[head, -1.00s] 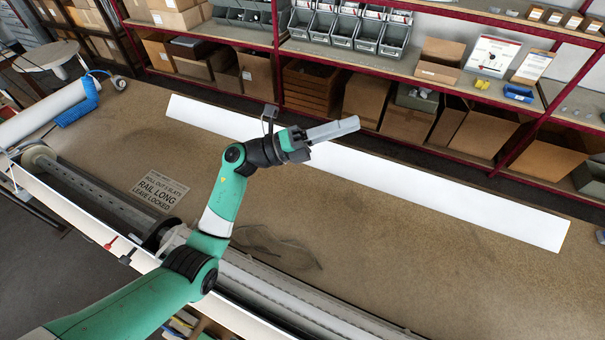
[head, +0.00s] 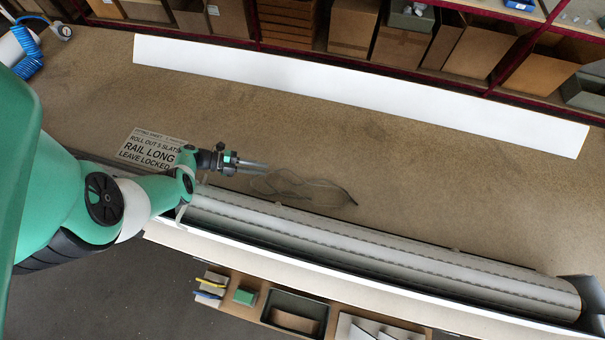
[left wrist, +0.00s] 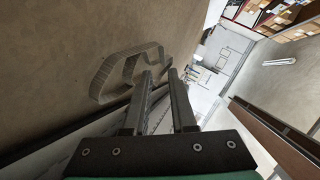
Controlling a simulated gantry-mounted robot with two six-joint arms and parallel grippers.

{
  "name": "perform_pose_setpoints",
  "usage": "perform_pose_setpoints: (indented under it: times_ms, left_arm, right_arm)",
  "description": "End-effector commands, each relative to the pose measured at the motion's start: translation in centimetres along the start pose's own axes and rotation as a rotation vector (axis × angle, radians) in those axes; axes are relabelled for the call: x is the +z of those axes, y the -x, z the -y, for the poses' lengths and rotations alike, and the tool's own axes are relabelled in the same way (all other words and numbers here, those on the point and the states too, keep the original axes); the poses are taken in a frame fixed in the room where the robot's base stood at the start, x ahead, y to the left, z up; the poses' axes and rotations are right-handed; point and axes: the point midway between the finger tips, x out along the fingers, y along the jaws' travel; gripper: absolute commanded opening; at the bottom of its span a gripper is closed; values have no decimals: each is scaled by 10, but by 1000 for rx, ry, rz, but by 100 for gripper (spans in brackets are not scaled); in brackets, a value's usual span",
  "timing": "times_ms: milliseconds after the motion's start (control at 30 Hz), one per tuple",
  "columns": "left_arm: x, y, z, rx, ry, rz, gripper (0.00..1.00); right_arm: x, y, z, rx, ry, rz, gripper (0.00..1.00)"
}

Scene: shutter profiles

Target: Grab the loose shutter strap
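The loose strap (head: 305,188) shows in the head view as thin dark loops on the brown bench, beside the long roller shutter. In the left wrist view the strap (left wrist: 108,75) is a grey ribbed band standing in loose bends on the bench. My left gripper (head: 267,168) points right at the strap's left end in the head view. In the left wrist view its two fingers (left wrist: 160,76) are apart with nothing clearly between them. The strap lies just beyond and left of the fingertips; whether they touch cannot be told. My right gripper is in no view.
The shutter roll (head: 380,250) runs along the bench's front edge. A long white board (head: 350,93) lies towards the back. A printed sign (head: 150,148) lies left of my gripper. Shelves with boxes stand behind, and an organiser tray (head: 295,318) is below the front edge.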

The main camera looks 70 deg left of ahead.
Motion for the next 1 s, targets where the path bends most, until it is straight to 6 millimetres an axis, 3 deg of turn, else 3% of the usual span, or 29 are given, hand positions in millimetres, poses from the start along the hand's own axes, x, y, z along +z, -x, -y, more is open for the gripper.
perform_pose_setpoints:
  times_ms: [167, 500, 767, 1000]
  left_arm:
    - [4, 3, -1, -7, 4, 16, 24]
    - [4, -54, -1, -5, 2, 12, 24]
    - [3, -66, 0, -6, 2, 14, 24]
    - [0, -106, 0, -4, 1, 12, 24]
  right_arm:
    - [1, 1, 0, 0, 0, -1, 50]
    - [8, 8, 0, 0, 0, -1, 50]
    - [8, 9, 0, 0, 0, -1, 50]
    - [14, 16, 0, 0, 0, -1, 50]
